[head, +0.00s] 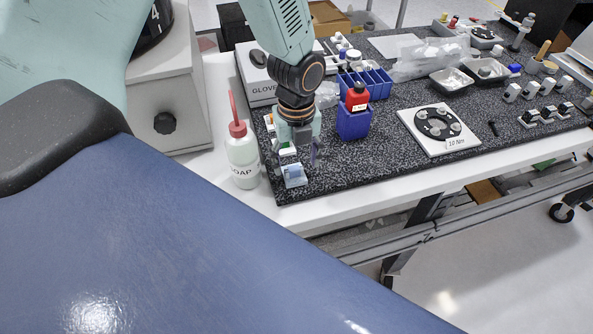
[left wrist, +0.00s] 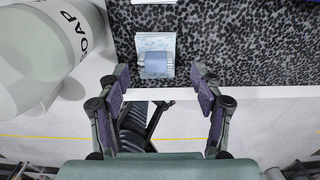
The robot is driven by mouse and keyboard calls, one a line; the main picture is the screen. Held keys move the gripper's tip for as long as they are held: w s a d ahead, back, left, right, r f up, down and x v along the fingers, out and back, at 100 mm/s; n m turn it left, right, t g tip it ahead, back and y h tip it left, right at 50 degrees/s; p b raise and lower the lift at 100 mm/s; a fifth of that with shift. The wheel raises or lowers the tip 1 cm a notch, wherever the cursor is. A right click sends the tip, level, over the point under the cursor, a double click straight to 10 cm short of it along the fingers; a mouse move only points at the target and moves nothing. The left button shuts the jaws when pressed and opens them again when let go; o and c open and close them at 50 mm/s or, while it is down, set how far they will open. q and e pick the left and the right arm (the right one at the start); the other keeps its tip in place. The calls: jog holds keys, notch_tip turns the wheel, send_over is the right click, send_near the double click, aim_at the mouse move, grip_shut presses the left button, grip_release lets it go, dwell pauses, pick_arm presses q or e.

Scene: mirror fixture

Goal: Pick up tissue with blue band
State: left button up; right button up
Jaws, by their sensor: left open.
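The tissue with blue band (head: 294,176) is a small pale folded packet lying on the dark speckled mat, near its front left corner. In the left wrist view the tissue (left wrist: 155,45) has a blue-grey band (left wrist: 155,65) across its near part. My left gripper (head: 296,160) points down close above the tissue in the head view. In the left wrist view the left gripper (left wrist: 160,78) is open and empty, with its fingers to either side of the tissue's near end. I cannot tell the exact height. My right gripper is not in view.
A white SOAP bottle (head: 242,157) with a red cap stands just left of the tissue; it also shows in the left wrist view (left wrist: 40,55).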

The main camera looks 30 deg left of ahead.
aim_at(295, 170)
pick_arm(q)
jog(key=shift+s+a+f, duration=0.1)
jog(key=shift+s+f, duration=0.4)
jog(key=shift+f, duration=0.3)
jog(key=shift+w+f, duration=0.1)
jog(key=shift+w, duration=0.2)
jog(key=c, duration=0.3)
jog(key=shift+s, duration=0.3)
jog(key=c, duration=0.4)
jog(key=shift+w, duration=0.1)
jog(key=shift+c, duration=0.4)
jog(key=shift+w, duration=0.1)
jog(key=shift+c, duration=0.2)
notch_tip(295, 170, up, 10)
jog(key=shift+r, duration=0.1)
